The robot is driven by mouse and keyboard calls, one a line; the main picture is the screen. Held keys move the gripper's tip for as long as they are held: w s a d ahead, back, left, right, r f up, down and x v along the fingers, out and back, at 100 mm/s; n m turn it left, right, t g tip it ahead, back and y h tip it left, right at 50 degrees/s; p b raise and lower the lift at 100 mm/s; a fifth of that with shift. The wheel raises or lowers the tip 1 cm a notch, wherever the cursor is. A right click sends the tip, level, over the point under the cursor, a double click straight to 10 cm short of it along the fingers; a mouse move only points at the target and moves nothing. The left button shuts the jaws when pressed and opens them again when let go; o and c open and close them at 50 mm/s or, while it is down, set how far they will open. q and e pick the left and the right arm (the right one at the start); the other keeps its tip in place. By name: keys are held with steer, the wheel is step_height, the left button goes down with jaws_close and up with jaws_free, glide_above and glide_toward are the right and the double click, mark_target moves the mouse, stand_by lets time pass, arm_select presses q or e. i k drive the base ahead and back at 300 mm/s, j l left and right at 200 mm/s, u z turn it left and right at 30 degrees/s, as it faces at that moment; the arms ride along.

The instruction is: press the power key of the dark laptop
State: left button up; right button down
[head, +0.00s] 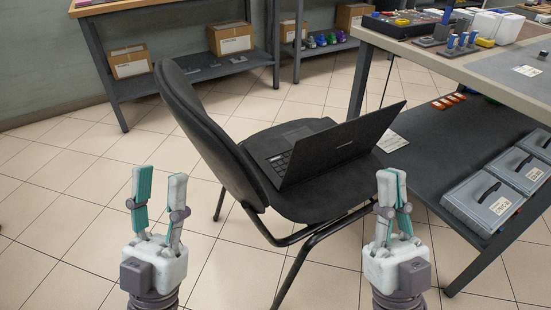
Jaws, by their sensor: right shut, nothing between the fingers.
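The dark laptop (333,144) stands open on the seat of a black chair (222,141). Its lid leans back to the right, and part of its keyboard shows at the left. I cannot make out the power key. My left gripper (160,189) is open and empty, pointing up in front of the chair, to the left of the laptop. My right gripper (392,187) is shut and empty, pointing up at the lower right of the laptop. Both grippers are apart from the laptop and the chair.
A workbench (467,70) with tools stands at the right, with grey cases (485,200) on its dark lower shelf. A shelf (188,77) with cardboard boxes (231,38) runs along the back wall. The chair's backrest rises left of the laptop.

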mark_target(280, 157)
steer(key=j, duration=1.25)
